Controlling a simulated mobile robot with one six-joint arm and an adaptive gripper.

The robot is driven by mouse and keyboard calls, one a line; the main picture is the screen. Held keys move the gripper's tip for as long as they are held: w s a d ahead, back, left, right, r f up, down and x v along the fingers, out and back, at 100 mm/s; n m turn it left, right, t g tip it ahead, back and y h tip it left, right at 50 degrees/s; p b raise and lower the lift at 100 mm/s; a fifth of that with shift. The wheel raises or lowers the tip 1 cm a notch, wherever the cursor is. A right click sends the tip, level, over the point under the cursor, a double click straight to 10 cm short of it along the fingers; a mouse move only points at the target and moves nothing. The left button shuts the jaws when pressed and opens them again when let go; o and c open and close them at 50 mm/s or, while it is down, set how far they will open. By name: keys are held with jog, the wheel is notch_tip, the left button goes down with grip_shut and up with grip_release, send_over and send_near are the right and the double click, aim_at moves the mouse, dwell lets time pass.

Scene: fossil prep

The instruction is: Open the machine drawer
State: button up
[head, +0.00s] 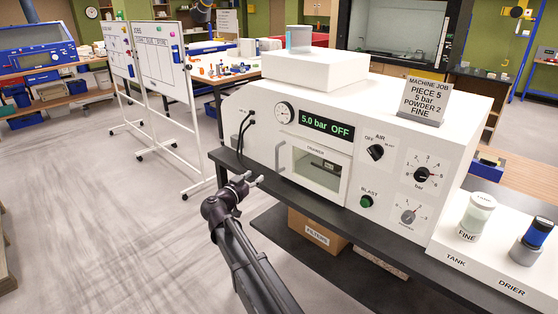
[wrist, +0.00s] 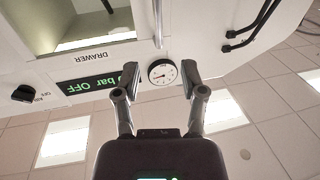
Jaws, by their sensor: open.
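The white machine (head: 240,120) stands on a dark bench. Its drawer front (head: 318,172) has a window and is closed, flush with the machine face as far as I can tell. A vertical bar handle (head: 282,158) is at the drawer's left edge. My gripper (head: 251,180) is open and empty, left of and a little below the handle, in front of the machine. The wrist view is upside down. There the drawer (wrist: 85,20) is at upper left, and the handle (wrist: 158,22) lies beyond the gap between my open fingers (wrist: 160,68), not between them.
A gauge (head: 284,111), a green display (head: 326,126) and black cables (head: 243,130) are on the machine near the drawer. Below the bench top is a cardboard filters box (head: 317,235). Whiteboards (head: 165,62) stand behind at left. The floor at left is clear.

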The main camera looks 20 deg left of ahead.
aim_at(276, 160)
jog(key=shift+w+d, duration=0.1)
jog(key=shift+w, duration=0.15)
jog(key=w+d, duration=0.1)
jog(key=w, duration=0.8)
jog(key=w+d, duration=0.1)
jog(key=w, duration=0.3)
jog(key=shift+w+d, duration=0.2)
jog(key=shift+d, duration=0.1)
grip_shut()
